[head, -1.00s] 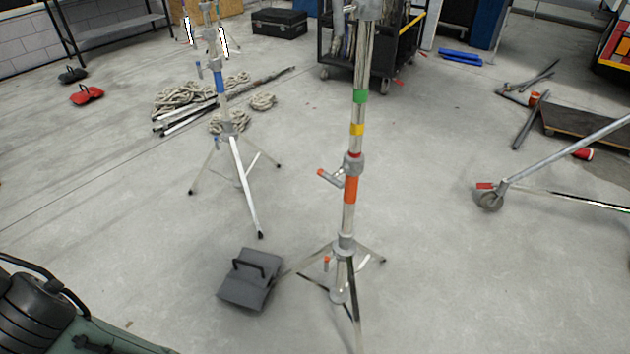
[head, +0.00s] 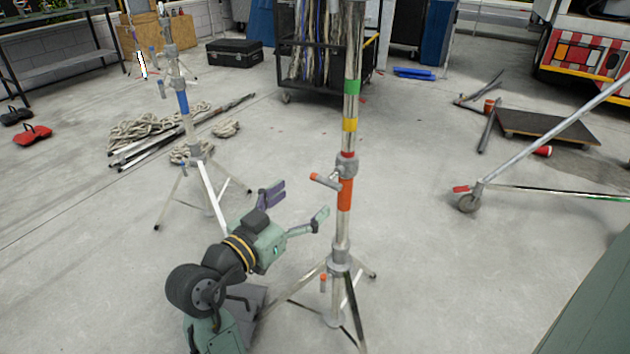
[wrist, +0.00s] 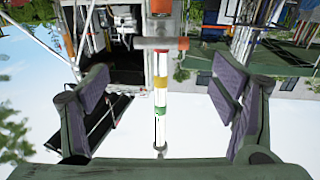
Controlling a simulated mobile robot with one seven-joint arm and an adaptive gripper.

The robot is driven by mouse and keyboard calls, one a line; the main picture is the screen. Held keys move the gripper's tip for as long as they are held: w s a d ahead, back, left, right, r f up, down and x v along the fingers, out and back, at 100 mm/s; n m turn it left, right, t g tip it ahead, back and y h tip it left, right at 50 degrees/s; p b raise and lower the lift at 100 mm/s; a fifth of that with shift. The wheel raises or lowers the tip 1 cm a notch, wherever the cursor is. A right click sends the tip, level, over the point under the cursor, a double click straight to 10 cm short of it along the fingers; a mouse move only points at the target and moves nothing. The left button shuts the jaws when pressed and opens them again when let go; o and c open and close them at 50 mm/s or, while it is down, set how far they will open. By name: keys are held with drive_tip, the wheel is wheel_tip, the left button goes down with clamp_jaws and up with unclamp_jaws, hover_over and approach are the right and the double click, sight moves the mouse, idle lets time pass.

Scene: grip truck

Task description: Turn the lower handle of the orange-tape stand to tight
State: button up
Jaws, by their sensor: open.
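The orange-tape stand (head: 343,194) stands upright on a tripod base. A T-handle with an orange tip (head: 325,181) sticks out left from the collar just above the orange tape. A smaller orange-tipped handle (head: 323,283) hangs lower, at the tripod hub. My gripper (head: 296,208) is open and empty, left of the pole and a little below the collar handle, apart from it. In the wrist view, the collar handle (wrist: 160,44) appears as a crosswise bar beyond and between my open fingers (wrist: 160,85). That view looks upside down.
A blue-taped stand (head: 183,102) stands behind left, with ropes (head: 150,128) on the floor. A grey sandbag (head: 262,297) lies partly hidden under my arm. A black cart (head: 283,60) is behind. A wheeled stand leg (head: 470,202) reaches in from the right.

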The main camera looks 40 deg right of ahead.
sight(324, 182)
drive_tip(key=p+x, duration=0.1)
drive_tip(key=x, duration=0.8)
drive_tip(key=shift+w+d, duration=0.1)
drive_tip(key=shift+d, duration=0.05)
drive_tip(key=c, duration=1.2)
drive_tip(key=shift+b, duration=0.3)
